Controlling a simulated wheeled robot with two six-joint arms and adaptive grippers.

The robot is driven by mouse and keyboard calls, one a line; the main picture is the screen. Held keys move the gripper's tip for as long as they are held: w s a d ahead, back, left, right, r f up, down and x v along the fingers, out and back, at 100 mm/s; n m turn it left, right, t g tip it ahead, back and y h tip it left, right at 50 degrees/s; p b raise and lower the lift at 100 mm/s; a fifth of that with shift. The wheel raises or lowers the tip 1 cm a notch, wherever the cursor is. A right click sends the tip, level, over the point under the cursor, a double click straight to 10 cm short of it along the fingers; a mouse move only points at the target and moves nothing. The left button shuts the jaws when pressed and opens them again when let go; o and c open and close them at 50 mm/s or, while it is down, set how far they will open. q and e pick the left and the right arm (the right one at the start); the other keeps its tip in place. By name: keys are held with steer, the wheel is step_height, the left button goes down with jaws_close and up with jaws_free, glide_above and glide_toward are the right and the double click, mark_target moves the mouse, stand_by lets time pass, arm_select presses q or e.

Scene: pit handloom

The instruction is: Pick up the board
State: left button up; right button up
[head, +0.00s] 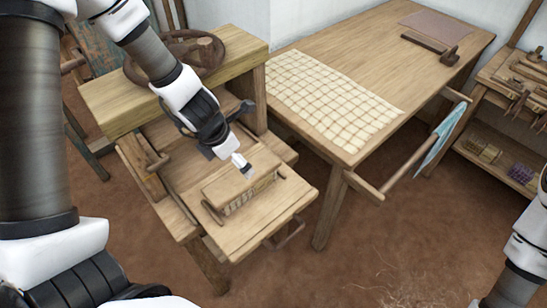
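A wooden board-like piece (228,187) lies on the low bench (255,232) in the middle of the head view. It has a flat top, a slatted front side and a dark rod at its left end. I cannot tell for sure that this is the task's board. My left gripper (243,168) points down at the top of this piece, near its far right part. I cannot tell whether it touches, and its fingers are too small to judge. My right arm shows at the right edge; its gripper is out of view.
A large table (420,50) with a checked cloth (330,98) stands to the right. A thick beam (110,103) with a dark wheel (185,52) is behind the bench. A rail with blue cloth (441,140) juts from the table. Shelves (500,163) stand far right.

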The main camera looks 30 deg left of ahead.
mark_target(242, 175)
arm_select(q)
steer(key=f+b, duration=0.2)
steer(key=shift+s+a+f, duration=0.15)
steer(key=shift+s+f, duration=0.05)
steer(key=shift+f, duration=0.2)
steer(key=b+x, duration=0.1)
steer(key=x, duration=0.1)
steer(key=b+x, duration=0.2)
steer(key=shift+w+f, duration=0.3)
steer(key=shift+w, duration=0.2)
steer(key=shift+r, duration=0.15)
steer(key=shift+s, duration=0.25)
steer(key=c, duration=1.3)
